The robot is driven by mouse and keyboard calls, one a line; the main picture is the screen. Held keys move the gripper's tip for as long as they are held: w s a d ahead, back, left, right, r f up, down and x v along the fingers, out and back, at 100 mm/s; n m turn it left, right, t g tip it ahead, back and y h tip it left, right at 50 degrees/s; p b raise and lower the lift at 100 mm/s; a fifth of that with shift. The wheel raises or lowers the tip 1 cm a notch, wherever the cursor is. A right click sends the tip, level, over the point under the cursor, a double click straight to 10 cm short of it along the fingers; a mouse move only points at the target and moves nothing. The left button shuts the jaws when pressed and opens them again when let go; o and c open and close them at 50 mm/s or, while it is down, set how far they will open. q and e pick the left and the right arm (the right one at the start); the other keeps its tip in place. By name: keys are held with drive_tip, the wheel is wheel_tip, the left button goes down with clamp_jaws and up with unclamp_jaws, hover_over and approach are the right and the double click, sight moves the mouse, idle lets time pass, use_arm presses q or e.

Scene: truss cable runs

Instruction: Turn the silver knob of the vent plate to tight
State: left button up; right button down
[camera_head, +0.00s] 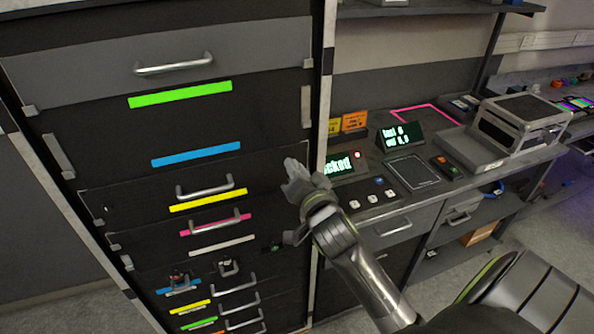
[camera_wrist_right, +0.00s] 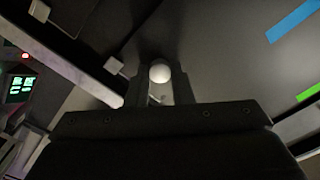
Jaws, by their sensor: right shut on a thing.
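The silver knob (camera_wrist_right: 160,72) shows as a pale round end in the right wrist view. It sits between the two fingers of my right gripper, which are shut on it. In the head view my right gripper (camera_head: 294,176) is at the right edge of the dark rack front and hides the knob. The dark panel (camera_wrist_right: 215,65) behind the knob fills much of the wrist view; I see no label that marks it as the vent plate. How far the knob is turned cannot be read. My left gripper is not in view.
The rack has coloured strips, including a blue strip (camera_head: 196,154), and drawers with metal handles (camera_head: 174,64). A pale upright post (camera_head: 324,100) stands right beside my gripper. To the right is a bench with small displays (camera_head: 402,138) and a metal-framed box (camera_head: 520,118).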

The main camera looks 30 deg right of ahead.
drive_tip(key=shift+m, duration=0.6)
drive_tip(key=c, duration=1.3)
unclamp_jaws()
drive_tip(key=shift+o, duration=0.2)
drive_tip(key=shift+s, duration=0.15)
drive_tip(key=p+v, duration=0.1)
drive_tip(key=v, duration=1.6)
drive_tip(key=shift+p, duration=0.3)
drive_tip(key=shift+a, duration=0.1)
